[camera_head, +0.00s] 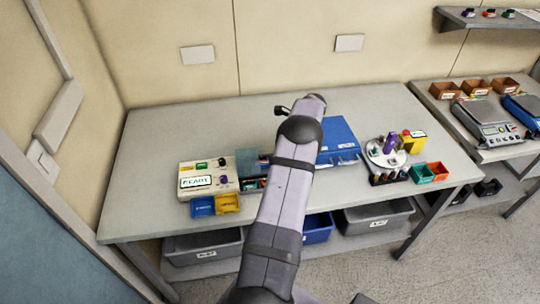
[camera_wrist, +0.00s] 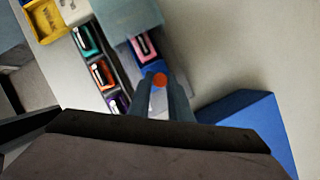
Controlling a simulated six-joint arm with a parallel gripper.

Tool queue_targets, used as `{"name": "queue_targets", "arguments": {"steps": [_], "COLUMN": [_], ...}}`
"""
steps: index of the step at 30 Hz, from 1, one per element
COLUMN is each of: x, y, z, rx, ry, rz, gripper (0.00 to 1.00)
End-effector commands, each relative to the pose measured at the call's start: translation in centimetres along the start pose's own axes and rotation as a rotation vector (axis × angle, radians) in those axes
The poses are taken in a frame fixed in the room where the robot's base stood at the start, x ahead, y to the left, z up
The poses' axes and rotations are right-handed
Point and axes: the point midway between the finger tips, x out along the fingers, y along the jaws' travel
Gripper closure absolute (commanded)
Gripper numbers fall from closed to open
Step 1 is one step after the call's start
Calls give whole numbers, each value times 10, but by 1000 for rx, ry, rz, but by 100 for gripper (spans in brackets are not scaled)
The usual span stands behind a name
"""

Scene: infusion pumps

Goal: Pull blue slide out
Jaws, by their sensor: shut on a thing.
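The infusion pump unit (camera_head: 208,178) stands on the left of the table, with a READY display; its slide bay is partly behind my arm. In the wrist view, my gripper (camera_wrist: 160,88) has its fingers close together at the blue slide (camera_wrist: 151,70), shut on it. A round orange-red spot shows between the fingertips; I cannot tell what it belongs to. A pink slide (camera_wrist: 145,45) sits just beyond the blue one. Teal (camera_wrist: 86,40), orange (camera_wrist: 102,75) and purple (camera_wrist: 118,102) slides lie in the row to the left. My gripper is hidden in the head view.
A blue case (camera_head: 338,140) lies right of my arm; its edge shows in the wrist view (camera_wrist: 250,125). Blue (camera_head: 203,207) and yellow (camera_head: 228,203) bins stand before the unit. A round white holder (camera_head: 376,155) is further right. The table's back left is clear.

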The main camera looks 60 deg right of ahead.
Motion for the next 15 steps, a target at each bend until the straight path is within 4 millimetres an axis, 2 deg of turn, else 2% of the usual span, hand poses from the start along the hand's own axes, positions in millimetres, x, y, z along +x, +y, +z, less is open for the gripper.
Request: {"name": "queue_targets", "arguments": {"steps": [1, 6, 15], "x": [-1, -8, -10], "y": [-7, -16, -17], "z": [-7, -20, -21], "rx": [2, 1, 0], "ry": [-2, -2, -2], "rz": [-6, -4, -3], "gripper": [100, 100, 100]}}
